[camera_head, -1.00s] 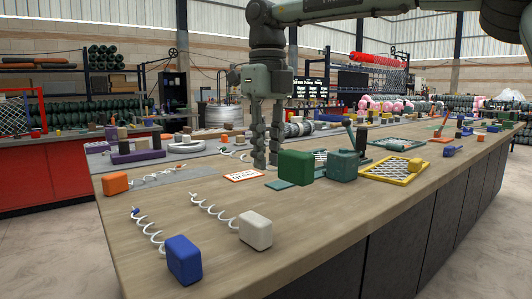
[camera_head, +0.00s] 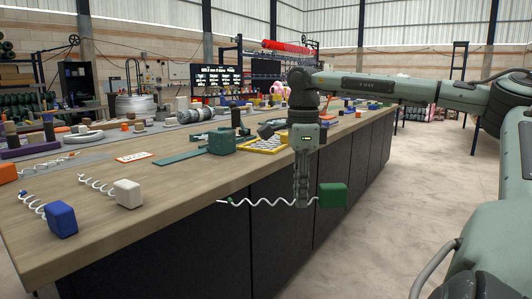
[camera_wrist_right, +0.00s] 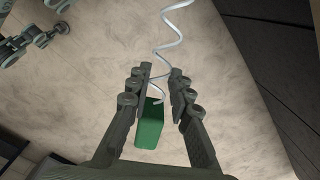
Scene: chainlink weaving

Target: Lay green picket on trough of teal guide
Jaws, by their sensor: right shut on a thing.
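The green picket is a white spiral wire with a green block (camera_head: 332,196) at one end. My right gripper (camera_head: 302,203) is shut on the picket's wire beside the block and holds it in the air off the bench's front side. The wire runs left from the gripper, roughly level. In the right wrist view the green block (camera_wrist_right: 149,127) lies between the fingers and the white wire (camera_wrist_right: 170,45) extends beyond them. The teal guide (camera_head: 222,142) stands on the bench, a block with a flat teal strip reaching left. Its trough cannot be made out.
On the wooden bench (camera_head: 130,230), pickets with a white block (camera_head: 128,194) and a blue block (camera_head: 62,220) lie at the front left. An orange-edged card (camera_head: 134,157) lies left of the teal strip. A yellow frame (camera_head: 262,146) lies right of the guide.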

